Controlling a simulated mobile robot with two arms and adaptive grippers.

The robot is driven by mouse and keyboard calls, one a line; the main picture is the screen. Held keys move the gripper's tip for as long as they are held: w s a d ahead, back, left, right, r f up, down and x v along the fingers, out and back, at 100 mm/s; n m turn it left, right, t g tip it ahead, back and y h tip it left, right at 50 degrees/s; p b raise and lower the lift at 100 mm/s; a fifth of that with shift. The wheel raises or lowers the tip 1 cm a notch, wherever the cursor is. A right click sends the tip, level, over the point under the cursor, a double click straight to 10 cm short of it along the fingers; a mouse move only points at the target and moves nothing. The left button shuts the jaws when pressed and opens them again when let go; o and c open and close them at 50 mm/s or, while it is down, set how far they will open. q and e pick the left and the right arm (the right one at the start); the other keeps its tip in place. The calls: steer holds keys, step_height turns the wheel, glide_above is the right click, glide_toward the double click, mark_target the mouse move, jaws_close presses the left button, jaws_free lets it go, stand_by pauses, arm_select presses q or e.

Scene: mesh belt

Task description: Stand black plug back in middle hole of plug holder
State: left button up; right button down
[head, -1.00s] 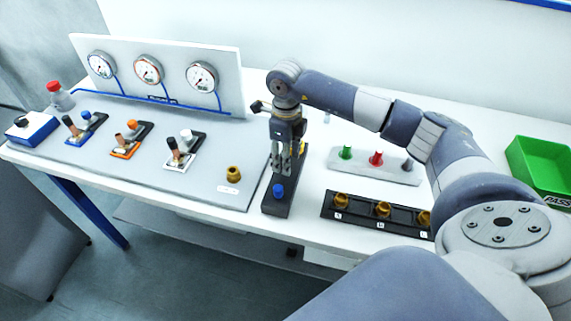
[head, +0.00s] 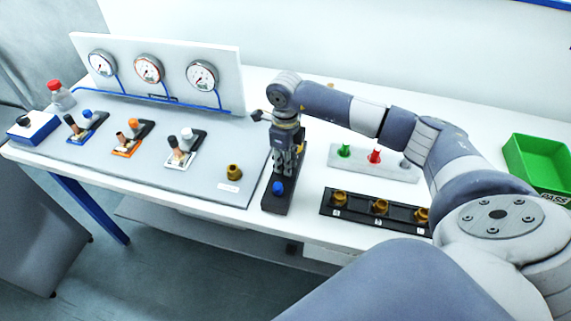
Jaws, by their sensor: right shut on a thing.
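The plug holder appears to be the narrow dark block (head: 279,207) on the white table, with a blue plug (head: 278,188) standing at its near end. My right gripper (head: 284,174) points down over the middle of this block, just behind the blue plug. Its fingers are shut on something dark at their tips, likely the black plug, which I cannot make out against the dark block. The fingers also hide the middle hole, so I cannot tell whether the plug is in it. My left gripper is not in view.
A black rack (head: 361,212) with brass fittings lies to the right. Behind it is a grey strip (head: 394,170) with green, red and grey plugs. A grey panel (head: 215,188) with valves, gauges and a brass fitting (head: 234,172) is left. A green bin (head: 548,180) stands far right.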

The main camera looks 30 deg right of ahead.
steer(key=shift+r, duration=0.25)
step_height(320, 180, up, 8)
steer(key=b, duration=0.3)
steer(key=shift+r, duration=0.2)
steer(key=shift+r+b, duration=0.2)
steer(key=shift+b, duration=0.15)
steer(key=shift+f+b, duration=0.1)
steer(key=shift+b, duration=0.2)
steer(key=shift+m+t+y, duration=0.3)
steer(key=shift+t+y, duration=0.2)
steer(key=shift+t, duration=0.4)
steer(key=f+b, duration=0.2)
steer(key=b, duration=0.1)
steer(key=f+b, duration=0.3)
steer(key=b, duration=0.1)
steer(key=shift+s+d+f, duration=0.15)
steer(key=shift+s, duration=0.05)
arm_select(q)
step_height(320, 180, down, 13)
steer(key=b, duration=0.2)
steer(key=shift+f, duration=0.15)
arm_select(e)
steer(key=shift+f, duration=0.4)
arm_select(q)
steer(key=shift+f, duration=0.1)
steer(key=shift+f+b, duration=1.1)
steer(key=shift+b, duration=0.1)
arm_select(e)
steer(key=shift+f, duration=1.4)
